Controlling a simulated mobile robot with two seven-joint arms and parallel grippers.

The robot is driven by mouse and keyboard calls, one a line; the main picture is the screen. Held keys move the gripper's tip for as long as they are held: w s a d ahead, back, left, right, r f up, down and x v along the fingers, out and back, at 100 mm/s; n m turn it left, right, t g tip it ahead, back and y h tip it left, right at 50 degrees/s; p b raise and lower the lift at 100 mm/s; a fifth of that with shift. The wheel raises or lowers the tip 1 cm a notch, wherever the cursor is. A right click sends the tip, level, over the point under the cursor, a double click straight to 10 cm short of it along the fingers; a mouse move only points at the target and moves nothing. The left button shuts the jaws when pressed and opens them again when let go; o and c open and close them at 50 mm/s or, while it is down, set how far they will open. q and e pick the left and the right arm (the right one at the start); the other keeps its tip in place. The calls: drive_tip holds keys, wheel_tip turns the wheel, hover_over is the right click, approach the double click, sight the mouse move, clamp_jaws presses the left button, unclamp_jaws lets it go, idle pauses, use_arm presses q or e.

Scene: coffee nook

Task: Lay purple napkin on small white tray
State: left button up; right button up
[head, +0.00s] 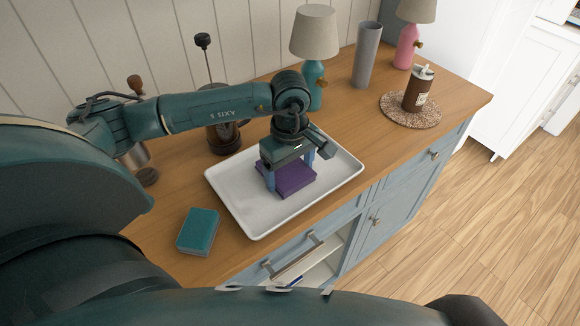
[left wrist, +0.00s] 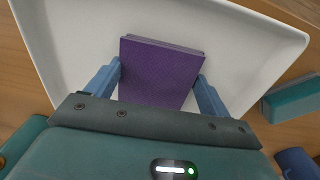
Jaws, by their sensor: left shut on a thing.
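The purple napkin (head: 293,178) is a folded square block in the head view, within the outline of the small white tray (head: 231,202). My left gripper (head: 289,172) is above the tray, pointing down, with its blue fingers on either side of the napkin, shut on it. In the left wrist view the napkin (left wrist: 158,75) sits between the two fingertips (left wrist: 160,80), with the white tray (left wrist: 62,45) behind it. I cannot tell whether the napkin touches the tray floor. My right gripper is not in view.
A teal folded block (head: 199,231) lies left of the tray. Behind stand a French press (head: 222,137), a teal lamp (head: 314,38) and a grey cylinder (head: 366,55). A brown canister (head: 418,90) stands on a round woven mat (head: 398,117) at right. The counter's front edge is near the tray.

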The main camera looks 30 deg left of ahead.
sight(290, 174)
use_arm(q)
drive_tip(key=shift+f+b, duration=0.2)
drive_tip(key=shift+b, duration=0.1)
drive_tip(key=o, duration=0.9)
drive_tip(key=shift+r, duration=0.1)
wheel_tip(290, 174, up, 12)
drive_tip(key=b, duration=0.1)
drive_tip(key=shift+r, duration=0.15)
